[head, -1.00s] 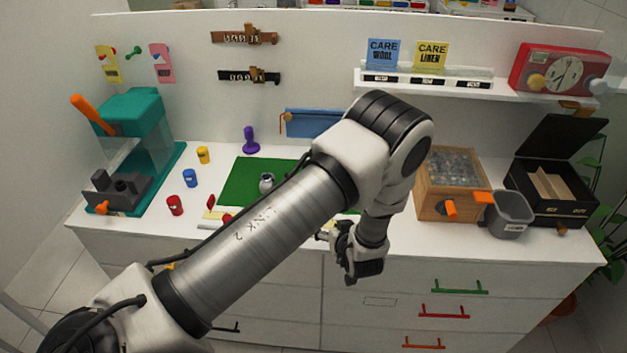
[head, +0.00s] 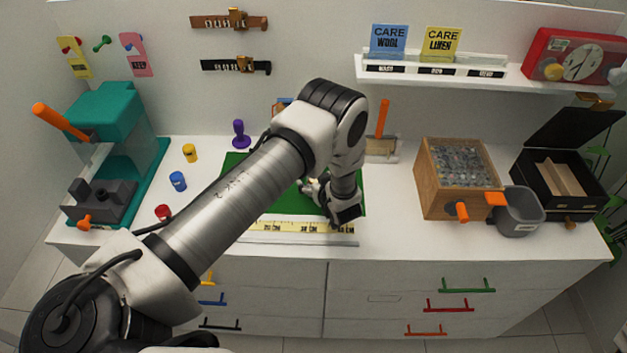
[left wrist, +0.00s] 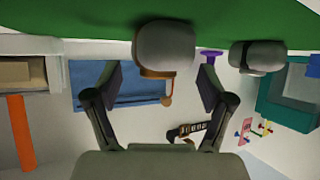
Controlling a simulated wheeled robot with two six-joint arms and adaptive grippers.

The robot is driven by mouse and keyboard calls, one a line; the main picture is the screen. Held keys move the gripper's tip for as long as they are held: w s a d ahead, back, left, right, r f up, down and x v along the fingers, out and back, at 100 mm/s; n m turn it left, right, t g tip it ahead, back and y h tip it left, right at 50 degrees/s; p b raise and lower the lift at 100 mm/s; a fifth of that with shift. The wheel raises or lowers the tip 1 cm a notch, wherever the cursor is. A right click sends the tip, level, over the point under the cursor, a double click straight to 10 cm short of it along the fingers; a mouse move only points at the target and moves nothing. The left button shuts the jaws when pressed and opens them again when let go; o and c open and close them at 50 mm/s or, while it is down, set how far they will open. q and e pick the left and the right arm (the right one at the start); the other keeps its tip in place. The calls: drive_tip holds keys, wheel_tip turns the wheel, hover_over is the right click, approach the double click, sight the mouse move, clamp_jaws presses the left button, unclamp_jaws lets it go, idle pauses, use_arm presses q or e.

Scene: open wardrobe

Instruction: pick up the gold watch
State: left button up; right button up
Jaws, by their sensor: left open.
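In the left wrist view, a rounded pale grey cushion (left wrist: 163,46) with a gold-brown band (left wrist: 156,73) is on the green mat; I take this to be the gold watch. A second grey cushion (left wrist: 257,57) with a dark band is beside it. My left gripper (left wrist: 160,80) is open, its fingers apart on either side of the gold-banded cushion, with nothing held. In the head view, my left gripper (head: 325,193) is low over the green mat (head: 290,205), next to a small whitish item (head: 308,187) that it partly hides. My right gripper is not in view.
A yellow ruler strip (head: 295,227) lies along the front of the white dresser top. A teal press (head: 115,130) stands left. A shelf (head: 430,75) overhangs behind.

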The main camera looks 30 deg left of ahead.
use_arm(q)
drive_tip(key=shift+s+d+r, duration=0.1)
drive_tip(key=shift+d+r, duration=0.05)
drive_tip(key=shift+d, duration=0.1)
drive_tip(key=shift+c, duration=0.7)
drive_tip(key=shift+s+d+r, duration=0.1)
drive_tip(key=shift+d, duration=0.05)
drive_tip(key=c, duration=1.1)
drive_tip(key=shift+c, duration=0.2)
